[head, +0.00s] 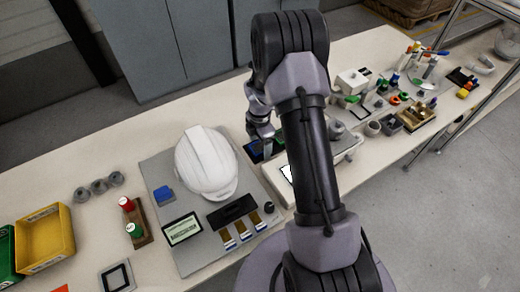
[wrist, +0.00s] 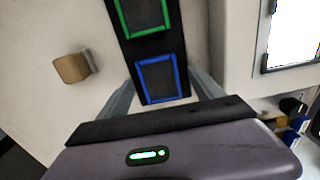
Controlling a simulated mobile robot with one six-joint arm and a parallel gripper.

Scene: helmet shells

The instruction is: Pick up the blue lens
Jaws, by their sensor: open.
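The blue lens (wrist: 157,80) is a dark square with a blue rim, set in a black holder (wrist: 152,50) below a green-rimmed square (wrist: 143,14). In the wrist view, the fingers of my gripper (wrist: 163,82) are apart, one on each side of the holder's blue end. Nothing is seen held between them, and I cannot tell whether they touch the holder. In the head view, my gripper (head: 262,138) points down over the bench, close to a blue-edged dark piece (head: 254,152). My arm hides part of this area.
A white-screened device (wrist: 292,38) is close on the right in the wrist view. A brown block (wrist: 72,67) lies left.

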